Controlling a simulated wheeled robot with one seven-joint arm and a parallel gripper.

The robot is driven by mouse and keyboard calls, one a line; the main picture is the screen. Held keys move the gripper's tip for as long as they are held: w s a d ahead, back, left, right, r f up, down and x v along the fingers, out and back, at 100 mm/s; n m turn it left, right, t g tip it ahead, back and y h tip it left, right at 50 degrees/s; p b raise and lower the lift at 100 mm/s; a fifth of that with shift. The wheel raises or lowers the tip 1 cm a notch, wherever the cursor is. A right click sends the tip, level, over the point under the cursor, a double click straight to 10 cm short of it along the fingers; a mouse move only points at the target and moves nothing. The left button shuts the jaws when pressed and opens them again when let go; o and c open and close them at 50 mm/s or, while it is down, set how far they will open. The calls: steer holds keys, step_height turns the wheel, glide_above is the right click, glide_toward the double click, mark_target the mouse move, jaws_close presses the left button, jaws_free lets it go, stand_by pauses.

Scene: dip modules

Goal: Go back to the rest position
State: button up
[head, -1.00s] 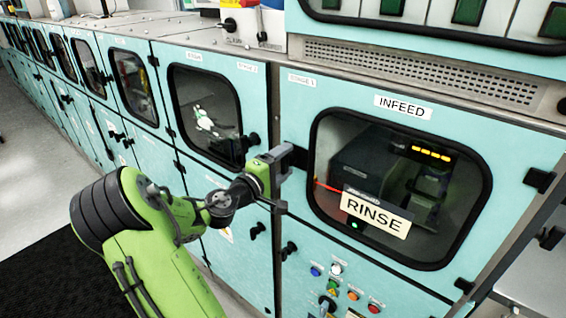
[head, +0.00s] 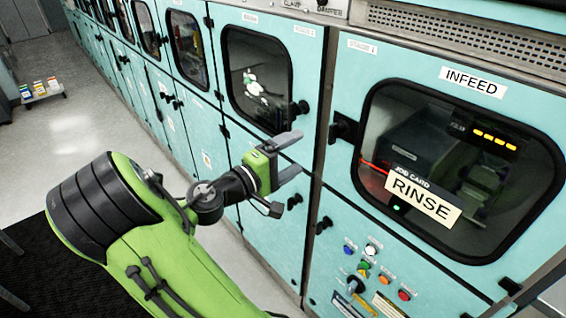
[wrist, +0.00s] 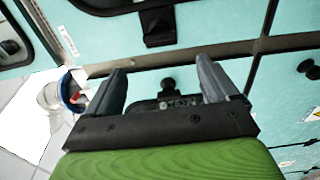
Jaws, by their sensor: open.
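My gripper (head: 287,157) is open and empty at the end of my green arm in the head view. Its two grey fingers point right, in front of the teal cabinet doors and apart from them as far as I can tell. In the wrist view my gripper (wrist: 163,85) shows its two fingers spread wide with nothing between them. The infeed door (head: 352,65) is shut, with a black latch (head: 343,130) at its left edge. A job card reading RINSE (head: 422,203) shows at its window.
A control panel with coloured buttons (head: 387,278) sits below the infeed window. A row of teal doors (head: 140,75) runs to the upper left. A low trolley with boxes (head: 42,92) stands on the far floor. The grey floor (head: 75,135) left of my arm is clear.

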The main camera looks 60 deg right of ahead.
steer(key=v, duration=0.2)
steer(key=shift+w+a, duration=0.1)
steer(key=shift+a, duration=0.25)
steer(key=w+a+f+m+t+y+b, duration=0.1)
steer(key=w+a+f+t+y, duration=0.3)
steer(key=a+f+t+y, duration=0.6)
steer(key=s+a+r+n+t+y, duration=0.1)
steer(key=a+r+n+y, duration=0.1)
steer(key=a, duration=0.8)
steer(key=s+a+r+n+t+y, duration=0.1)
steer(key=a+r+n+y, duration=0.1)
steer(key=a, duration=0.9)
steer(key=n+y, duration=0.1)
steer(key=y, duration=0.1)
steer(key=shift+s+a+r+t+y+b, duration=0.15)
steer(key=shift+s+a+t+y+b, duration=0.1)
steer(key=shift+a+t+y+b, duration=0.1)
